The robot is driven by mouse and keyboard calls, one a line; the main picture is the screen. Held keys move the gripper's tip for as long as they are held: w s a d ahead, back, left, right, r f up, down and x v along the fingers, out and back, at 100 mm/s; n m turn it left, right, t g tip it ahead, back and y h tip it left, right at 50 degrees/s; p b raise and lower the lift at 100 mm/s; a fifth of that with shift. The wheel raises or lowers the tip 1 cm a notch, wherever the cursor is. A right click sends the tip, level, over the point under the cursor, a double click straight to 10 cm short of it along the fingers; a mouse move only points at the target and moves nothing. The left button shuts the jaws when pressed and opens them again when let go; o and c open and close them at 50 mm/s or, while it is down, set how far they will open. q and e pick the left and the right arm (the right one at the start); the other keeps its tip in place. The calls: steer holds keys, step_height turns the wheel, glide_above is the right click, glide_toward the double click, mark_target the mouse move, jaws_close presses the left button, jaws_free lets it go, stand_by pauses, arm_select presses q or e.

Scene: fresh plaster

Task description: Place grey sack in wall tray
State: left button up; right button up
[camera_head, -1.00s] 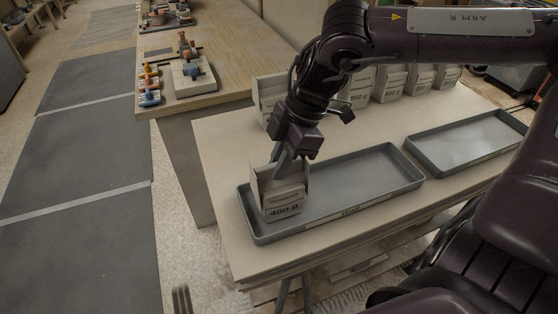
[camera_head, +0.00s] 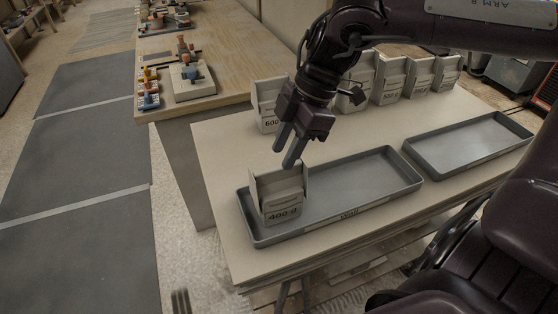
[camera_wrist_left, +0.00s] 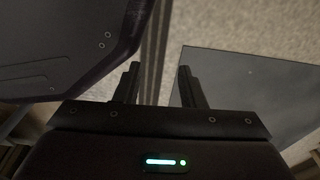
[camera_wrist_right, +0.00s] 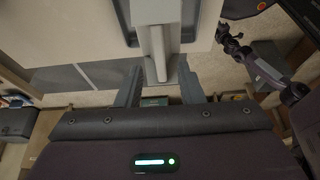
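The grey sack (camera_head: 281,207), box-shaped, open-topped and marked 400 g, stands upright at the left end of the wall tray (camera_head: 348,213). The tray is shallow and grey, with "Wall" on its front. My right gripper (camera_head: 287,153) is open and empty, above and slightly right of the sack, apart from it. In the right wrist view, part of the sack (camera_wrist_right: 154,45) shows beyond the open fingers (camera_wrist_right: 160,88). My left gripper (camera_wrist_left: 158,85) is open and empty over the floor; only a small part shows in the head view (camera_head: 181,302).
A second grey tray (camera_head: 465,147) lies on the right of the table (camera_head: 225,160). A 600-marked sack (camera_head: 266,118) stands behind my right gripper, with several more sacks (camera_head: 391,82) along the back. The wall tray's middle and right are empty.

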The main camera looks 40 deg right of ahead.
steer(key=v, duration=0.7)
steer(key=shift+r, duration=0.2)
steer(key=shift+d, duration=0.15)
